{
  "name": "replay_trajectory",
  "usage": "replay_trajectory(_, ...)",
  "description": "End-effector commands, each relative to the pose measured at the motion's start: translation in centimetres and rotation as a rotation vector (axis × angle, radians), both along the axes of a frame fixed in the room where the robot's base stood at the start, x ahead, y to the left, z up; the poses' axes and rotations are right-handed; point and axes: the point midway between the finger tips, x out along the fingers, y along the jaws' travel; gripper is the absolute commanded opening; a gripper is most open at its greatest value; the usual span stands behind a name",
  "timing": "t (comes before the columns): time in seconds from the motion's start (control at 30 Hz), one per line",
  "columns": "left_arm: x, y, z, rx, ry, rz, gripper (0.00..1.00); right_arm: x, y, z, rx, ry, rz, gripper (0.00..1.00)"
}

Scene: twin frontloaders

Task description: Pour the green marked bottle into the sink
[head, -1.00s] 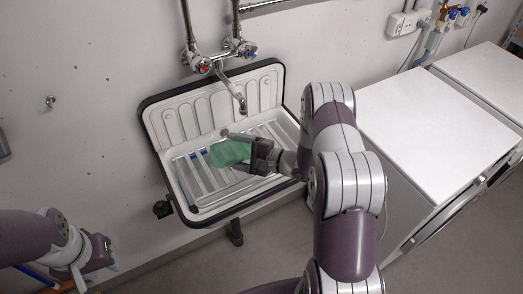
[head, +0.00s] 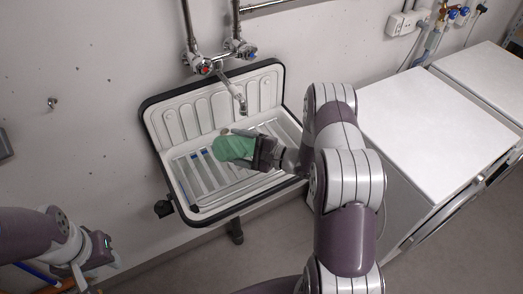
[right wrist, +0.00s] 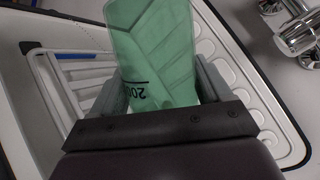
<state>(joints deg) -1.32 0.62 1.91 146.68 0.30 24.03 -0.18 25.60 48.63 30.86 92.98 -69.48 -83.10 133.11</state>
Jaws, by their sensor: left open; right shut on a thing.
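The green bottle (head: 232,147) is in my right gripper (head: 258,152), over the white sink (head: 184,104) with its black rim. The bottle lies tilted, its far end pointing left in the head view. In the right wrist view the translucent green bottle (right wrist: 158,50) sits between the two fingers of my right gripper (right wrist: 160,95), with a dark mark and digits on its side. Whether liquid is leaving it cannot be seen. My left gripper (head: 108,252) is open and empty at the lower left, well away from the sink.
A tap (head: 228,84) on the wall reaches over the sink's back. A slatted rack (head: 196,180) lies in the basin. White-topped machines (head: 430,115) stand to the right, with wall valves and hoses (head: 440,30) behind. The floor in front is clear.

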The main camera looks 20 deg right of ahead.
Motion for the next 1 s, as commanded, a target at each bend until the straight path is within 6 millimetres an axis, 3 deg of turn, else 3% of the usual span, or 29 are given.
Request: replay_trajectory(1.0, 0.0, 0.0, 0.49, 0.0, 0.0, 0.0, 0.43, 0.15, -0.39, 0.5, 0.054, 0.02, 0.001, 0.23)
